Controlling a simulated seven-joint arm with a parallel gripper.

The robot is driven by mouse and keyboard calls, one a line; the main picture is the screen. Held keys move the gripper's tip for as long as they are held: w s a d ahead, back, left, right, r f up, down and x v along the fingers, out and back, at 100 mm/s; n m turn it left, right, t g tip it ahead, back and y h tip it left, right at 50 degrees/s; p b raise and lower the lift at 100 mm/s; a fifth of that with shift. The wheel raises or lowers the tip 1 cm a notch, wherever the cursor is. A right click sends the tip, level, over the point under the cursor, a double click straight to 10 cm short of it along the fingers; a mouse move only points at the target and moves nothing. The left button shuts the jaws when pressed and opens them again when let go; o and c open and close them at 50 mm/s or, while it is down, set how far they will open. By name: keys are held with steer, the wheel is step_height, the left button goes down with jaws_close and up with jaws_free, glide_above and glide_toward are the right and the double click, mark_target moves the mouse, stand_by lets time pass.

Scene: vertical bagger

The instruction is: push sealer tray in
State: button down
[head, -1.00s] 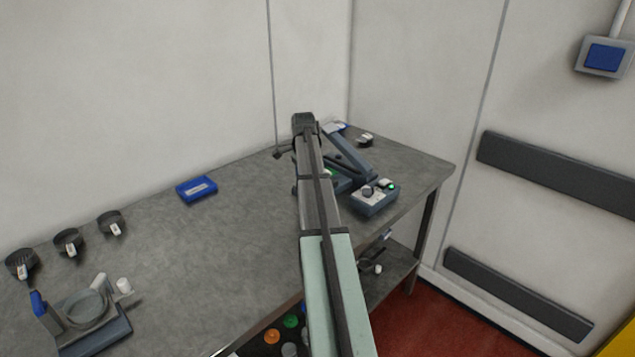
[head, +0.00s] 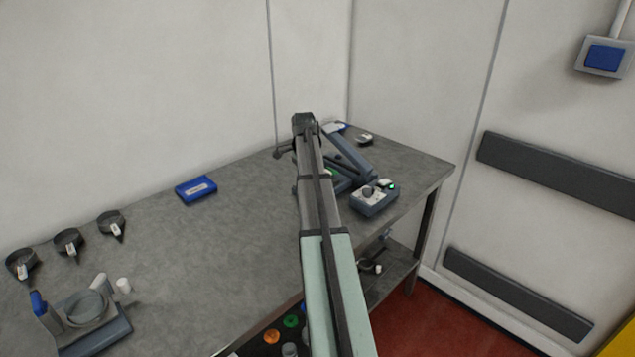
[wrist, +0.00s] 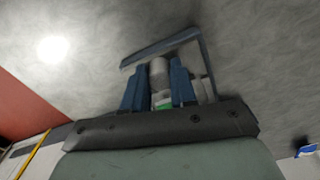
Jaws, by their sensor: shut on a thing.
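The sealer (head: 352,158) stands at the back right of the bench, with a blue-grey sloping arm and a control box (head: 374,198) with a knob and a green light. A bit of green shows beside my arm at the sealer, and my arm hides much of it. In the wrist view, my gripper (wrist: 159,72) has its two blue fingers closed on a pale grey cylindrical part, with a green piece (wrist: 164,104) lower between them. A dark bar frame (wrist: 165,45) lies just beyond the fingertips. I cannot tell which part is the sealer tray.
A blue box (head: 196,189) lies on the bench (head: 215,255) near the wall. Several dark round holders (head: 111,223) and a fixture with a ring (head: 86,308) are at the left. The bench middle is clear. Walls close off the back and right.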

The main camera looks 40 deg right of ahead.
steer(key=shift+d, duration=2.5)
steer(key=shift+d, duration=0.75)
steer(key=c, duration=0.7)
jaws_free()
steer(key=shift+c, duration=0.2)
steer(key=shift+r, duration=2.55)
